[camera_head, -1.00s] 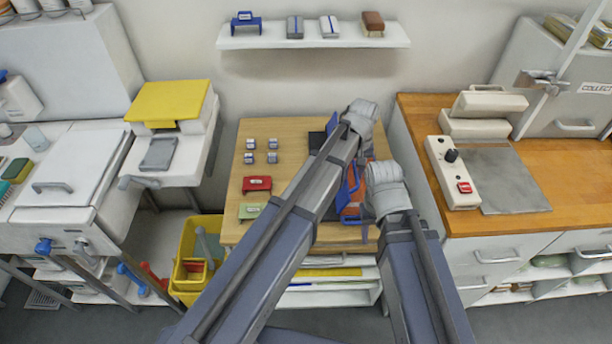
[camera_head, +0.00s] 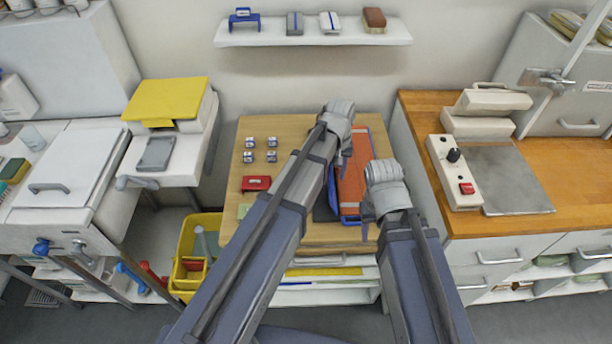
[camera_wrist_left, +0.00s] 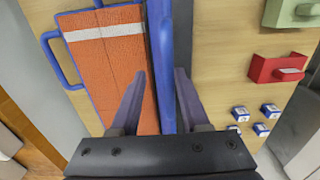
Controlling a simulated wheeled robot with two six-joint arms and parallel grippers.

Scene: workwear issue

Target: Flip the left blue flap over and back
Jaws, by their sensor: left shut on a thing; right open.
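An orange panel with a blue border (camera_head: 352,190) lies on the wooden table, partly behind my grippers; its white stripe shows in the left wrist view (camera_wrist_left: 105,32). The left blue flap (camera_wrist_left: 161,50) stands nearly edge-on along the panel's side in the left wrist view, between my left fingers. My left gripper (camera_wrist_left: 160,105) is shut on this flap; in the head view it (camera_head: 344,158) is over the panel's left part. A dark blue piece (camera_head: 324,206) shows left of the panel, mostly hidden by my left arm. My right gripper (camera_head: 367,212) is open at the panel's lower right.
A red holder (camera_head: 257,183), a green holder (camera_head: 244,210) partly behind my left arm, and several small labelled blocks (camera_head: 250,157) sit on the table's left. A yellow bin (camera_head: 188,262) stands below left. A wooden counter (camera_head: 560,160) is at right.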

